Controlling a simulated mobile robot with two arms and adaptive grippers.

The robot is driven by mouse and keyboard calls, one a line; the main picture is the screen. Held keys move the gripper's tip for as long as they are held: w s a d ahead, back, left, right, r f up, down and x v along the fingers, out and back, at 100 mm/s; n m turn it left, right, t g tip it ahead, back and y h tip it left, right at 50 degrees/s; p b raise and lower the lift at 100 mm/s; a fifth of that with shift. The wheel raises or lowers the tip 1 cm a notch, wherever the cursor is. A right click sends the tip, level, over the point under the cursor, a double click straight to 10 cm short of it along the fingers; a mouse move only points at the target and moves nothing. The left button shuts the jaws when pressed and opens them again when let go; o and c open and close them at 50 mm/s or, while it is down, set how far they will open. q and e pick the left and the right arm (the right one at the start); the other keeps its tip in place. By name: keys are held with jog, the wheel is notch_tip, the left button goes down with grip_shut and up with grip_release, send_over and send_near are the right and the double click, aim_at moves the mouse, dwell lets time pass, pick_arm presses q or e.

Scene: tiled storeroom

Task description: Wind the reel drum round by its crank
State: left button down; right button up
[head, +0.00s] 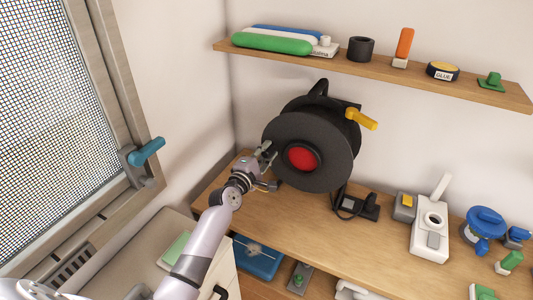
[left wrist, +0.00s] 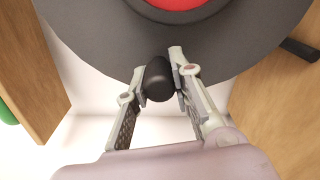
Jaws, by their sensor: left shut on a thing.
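The reel (head: 317,135) is a large black drum with a red centre (head: 301,158), standing on the wooden bench against the wall. A yellow handle (head: 361,119) sticks out at its upper right. My left gripper (head: 266,152) is at the left edge of the drum's front disc. In the left wrist view, its two fingers (left wrist: 164,80) are on either side of a black crank knob (left wrist: 158,78) in front of the disc, and it is shut on this knob. The knob is mostly hidden by the gripper in the head view. My right gripper is not in view.
The bench (head: 375,240) holds a black plug and cable (head: 356,205), a white device (head: 430,228) and a blue item (head: 486,224) to the right. A shelf (head: 400,77) with several items hangs above. A window with a teal handle (head: 147,152) is at left.

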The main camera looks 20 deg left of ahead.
aim_at(277, 134)
pick_arm(q)
jog(key=r+m+p, duration=0.2)
jog(key=r+m, duration=0.1)
jog(key=shift+d+r, duration=0.1)
jog(key=shift+d, duration=0.25)
jog(key=shift+d+r+m+p, duration=0.3)
jog(key=shift+r+m+p, duration=0.15)
jog(key=shift+m+p, duration=0.3)
jog(key=c, duration=1.4)
grip_release()
jog(key=shift+d, duration=0.1)
jog(key=shift+f, duration=0.1)
jog(key=shift+s, duration=0.15)
jog(key=s, duration=1.1)
jog(key=shift+s+a, duration=0.3)
jog(key=shift+s, duration=0.1)
